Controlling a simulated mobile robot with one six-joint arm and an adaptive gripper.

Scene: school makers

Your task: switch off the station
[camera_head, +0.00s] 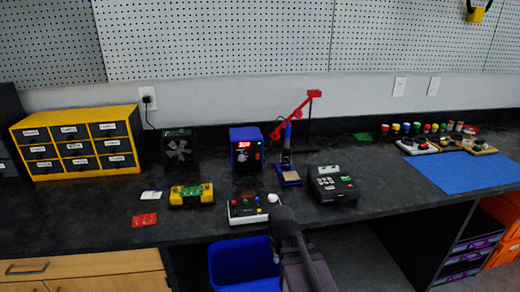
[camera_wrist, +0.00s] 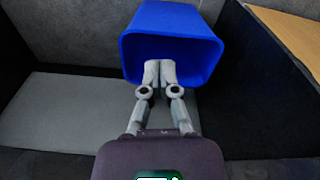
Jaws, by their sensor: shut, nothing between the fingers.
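The soldering station (camera_head: 246,150) is a blue box with a dark front, standing on the black bench near the middle of the head view. Red digits glow on its display, and small controls below are too small to make out. A soldering iron (camera_head: 287,150) rests upright in its stand just to the right. My gripper (camera_wrist: 159,72) is shut and empty in the wrist view, with a blue bin (camera_wrist: 172,20) beyond its fingertips. In the head view my arm is low in front of the bench, away from the station; the fingertips cannot be made out there. The station is outside the wrist view.
In front of the station are a white button box (camera_head: 250,216) and a yellow device (camera_head: 190,195). A dark keypad device (camera_head: 333,184) stands to the right, and a red-armed stand (camera_head: 310,110) behind. A yellow drawer cabinet (camera_head: 75,140) is at left. A blue mat (camera_head: 465,172) lies right.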

